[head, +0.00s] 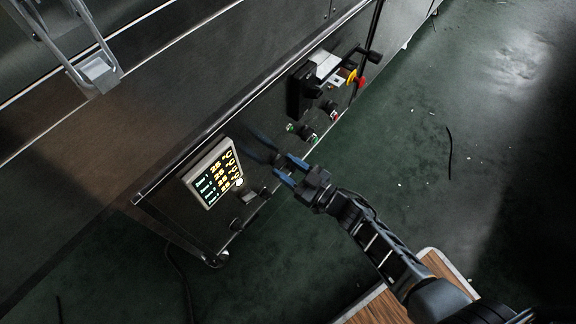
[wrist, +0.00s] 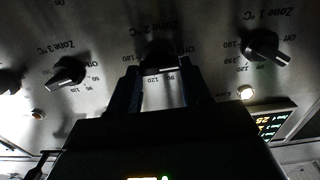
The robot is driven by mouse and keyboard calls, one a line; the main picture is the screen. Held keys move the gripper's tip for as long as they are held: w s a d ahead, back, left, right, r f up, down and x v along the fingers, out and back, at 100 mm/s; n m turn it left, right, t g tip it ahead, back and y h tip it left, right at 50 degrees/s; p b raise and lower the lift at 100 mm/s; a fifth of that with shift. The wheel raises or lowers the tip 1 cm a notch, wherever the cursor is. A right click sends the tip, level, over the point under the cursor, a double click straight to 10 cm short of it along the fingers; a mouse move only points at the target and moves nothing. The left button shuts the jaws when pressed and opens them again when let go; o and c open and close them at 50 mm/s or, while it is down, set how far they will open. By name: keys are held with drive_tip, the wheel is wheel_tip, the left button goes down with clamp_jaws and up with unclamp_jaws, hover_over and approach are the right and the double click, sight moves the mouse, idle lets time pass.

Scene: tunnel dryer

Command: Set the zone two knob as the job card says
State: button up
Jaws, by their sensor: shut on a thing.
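The zone two knob (wrist: 160,60) is a black knob under the "Zone 2 °C" lettering in the wrist view. It sits between the two blue fingers of my gripper (wrist: 161,88), which is shut on it. In the head view my gripper (head: 283,170) reaches the dark control panel and mostly hides the knob. A white card (head: 325,66) shows farther along the panel; its writing cannot be read, and I cannot tell if it is the job card.
The zone one knob (wrist: 262,47) and zone three knob (wrist: 68,72) flank the held knob. A lit display (head: 214,174) is left of my gripper. A black switch box (head: 299,92) and green button (head: 290,128) are farther along. Green floor (head: 420,150) is open at right.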

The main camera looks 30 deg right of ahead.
drive_tip(key=m+p, duration=0.1)
drive_tip(key=m, duration=0.2)
drive_tip(key=shift+d+r+m+p, duration=0.1)
drive_tip(key=shift+m+p, duration=0.2)
drive_tip(key=shift+p, duration=0.05)
drive_tip(key=m+p, duration=0.1)
drive_tip(key=m, duration=0.2)
drive_tip(key=shift+m, duration=0.3)
drive_tip(key=m, duration=0.3)
drive_tip(key=shift+d+m+p, duration=0.15)
drive_tip(key=shift+m+p, duration=0.15)
drive_tip(key=shift+p, duration=0.05)
drive_tip(key=shift+f+m, duration=0.25)
drive_tip(key=shift+m, duration=1.35)
drive_tip(key=o, duration=1.1)
drive_tip(key=shift+w, duration=0.1)
drive_tip(key=shift+c, duration=0.2)
drive_tip(key=shift+d, duration=0.1)
drive_tip(key=p+v, duration=0.1)
drive_tip(key=v, duration=0.6)
drive_tip(key=shift+s+p, duration=0.4)
